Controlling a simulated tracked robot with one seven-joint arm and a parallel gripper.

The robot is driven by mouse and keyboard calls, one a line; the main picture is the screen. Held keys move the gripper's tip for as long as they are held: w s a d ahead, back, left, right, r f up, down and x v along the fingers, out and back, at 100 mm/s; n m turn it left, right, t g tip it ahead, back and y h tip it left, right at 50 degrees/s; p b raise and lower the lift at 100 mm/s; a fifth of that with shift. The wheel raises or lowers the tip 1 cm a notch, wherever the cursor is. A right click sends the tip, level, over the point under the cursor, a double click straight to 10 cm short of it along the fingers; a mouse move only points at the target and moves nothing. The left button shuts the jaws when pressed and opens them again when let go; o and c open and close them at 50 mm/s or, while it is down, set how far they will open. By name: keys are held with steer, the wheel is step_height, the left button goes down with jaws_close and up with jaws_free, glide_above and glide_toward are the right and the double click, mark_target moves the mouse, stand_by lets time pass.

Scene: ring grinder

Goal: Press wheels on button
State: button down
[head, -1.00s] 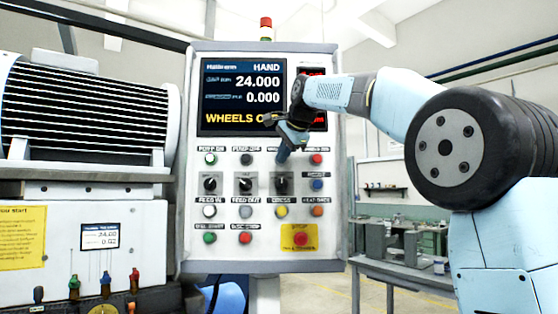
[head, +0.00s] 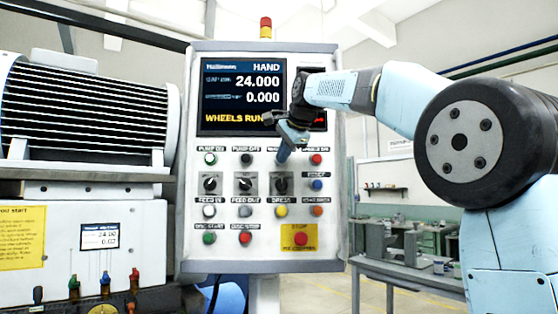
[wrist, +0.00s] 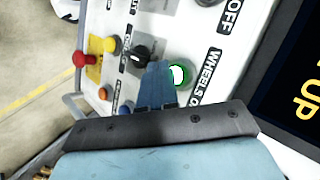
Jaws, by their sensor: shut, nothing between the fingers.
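The control panel (head: 222,160) stands upright in front of me. My gripper (head: 284,155) is shut and empty, its tips pointing at the upper button row. In the head view it hides the wheels on button. In the wrist view the wheels on button (wrist: 178,76), pale with a green ring, shows just right of my gripper's tips (wrist: 155,68), beside its "WHEELS ON" label. Whether the tips touch it I cannot tell. The display (head: 240,95) reads "WHEELS RUN", with the rest of the word hidden by my arm.
A red button (head: 316,159) sits right of my gripper, with a black knob (head: 281,184) below it. A red stop button (head: 300,238) on yellow is at the lower right. The grinder housing (head: 85,110) stands on the left; a workbench (head: 405,265) is behind at right.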

steer(key=shift+s, duration=0.2)
steer(key=s, duration=0.4)
steer(key=shift+s, duration=0.4)
stand_by(0.8)
steer(key=s+d+f+n+g+h, duration=0.1)
steer(key=s+d+f+n, duration=0.2)
steer(key=s+d+f, duration=0.3)
steer(key=s+d+f+n+g+h, duration=0.1)
steer(key=s+d+f+n, duration=0.3)
steer(key=s+f, duration=1.1)
steer(key=s+d+f+n+g+h, duration=0.1)
steer(key=s+d+f+n+h, duration=0.1)
steer(key=s+d+f, duration=0.8)
step_height(320, 180, down, 7)
steer(key=shift+s+n, duration=0.5)
steer(key=shift+n, duration=0.4)
